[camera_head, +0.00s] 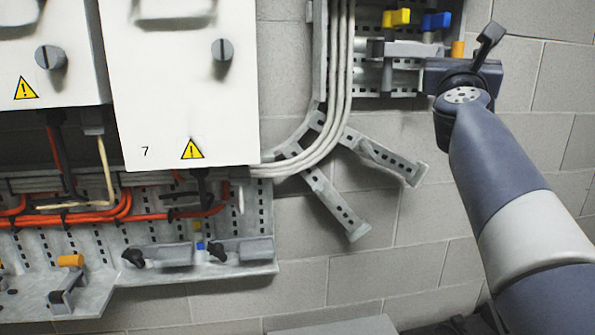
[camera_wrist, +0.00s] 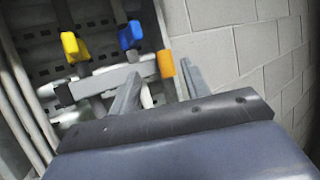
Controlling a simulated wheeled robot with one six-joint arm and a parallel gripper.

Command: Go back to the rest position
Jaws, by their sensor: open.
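My gripper (camera_wrist: 160,84) shows in the wrist view with its two grey fingers apart and nothing seen held between them. It points at a perforated metal rail on the wall. An orange-tipped part (camera_wrist: 166,64) is close to the right finger in that view; I cannot tell whether they touch. A yellow handle (camera_wrist: 70,46) and a blue handle (camera_wrist: 130,35) stand beyond the fingers; in the head view the yellow handle (camera_head: 397,17) and blue handle (camera_head: 437,20) are at the top. My arm reaches up on the right there, and its fingers are largely hidden.
Two white cabinets, a left one (camera_head: 52,55) and one marked 7 (camera_head: 180,85), hang on the grey block wall. Grey cables (camera_head: 335,70) curve beside them. A lower rail (camera_head: 255,212) carries orange cables (camera_head: 100,215). The wall right of my gripper is bare.

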